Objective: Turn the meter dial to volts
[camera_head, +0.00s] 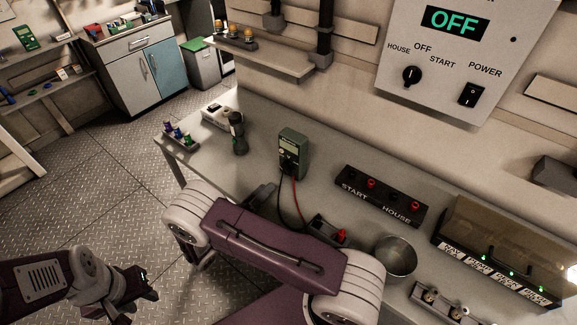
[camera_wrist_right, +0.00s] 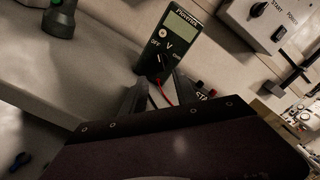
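The green-grey meter (camera_head: 292,152) stands upright on the bench, with black and red leads running down from it. In the right wrist view the meter (camera_wrist_right: 178,32) faces me, with OFF at left, V in the middle and a third label at right. Its dark dial (camera_wrist_right: 159,60) sits below the labels; where it points is too small to tell. My right gripper (camera_wrist_right: 157,84) is open in front of the meter's lower part, its fingers apart and seemingly empty. In the head view my right arm partly hides it. My left gripper (camera_head: 146,287) hangs over the floor, away from the bench.
A flashlight (camera_head: 237,134) stands left of the meter. A START/HOUSE terminal block (camera_head: 382,195), a metal bowl (camera_head: 395,257) and a clear-covered box (camera_head: 500,245) lie to the right. A wall panel (camera_head: 455,50) reads OFF above.

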